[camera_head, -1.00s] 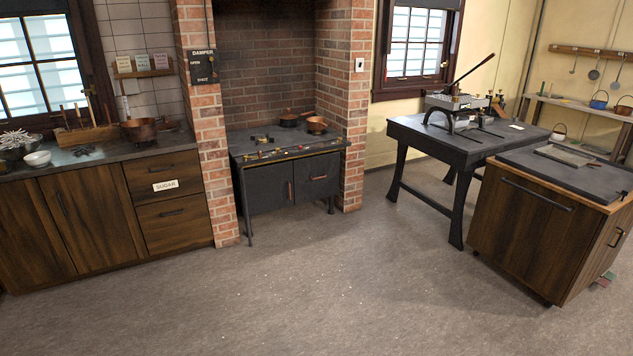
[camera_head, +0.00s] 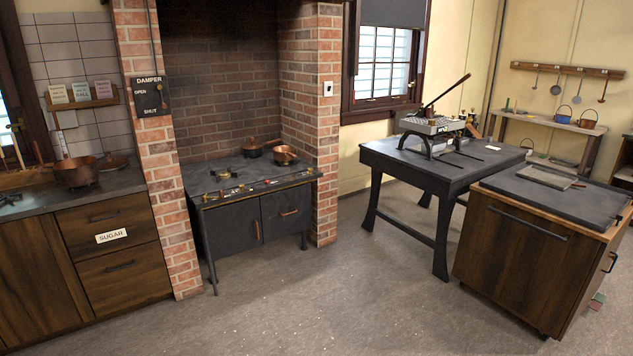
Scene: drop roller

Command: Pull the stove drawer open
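The dark stove (camera_head: 250,190) stands in a brick alcove left of centre in the head view. Its front has two dark panels side by side. The left panel (camera_head: 228,231) has an upright copper handle (camera_head: 258,230). The right panel (camera_head: 288,215), which looks like the drawer, has a level copper handle (camera_head: 289,212). Both panels look shut. Two copper pans (camera_head: 285,155) and small knobs are on the stove top. Neither of my grippers shows in the view.
Open grey floor (camera_head: 330,300) lies in front of the stove. A wooden counter (camera_head: 110,240) with a SUGAR drawer is at left. A dark table (camera_head: 440,165) with a lever press and a wooden cabinet (camera_head: 525,260) are at right.

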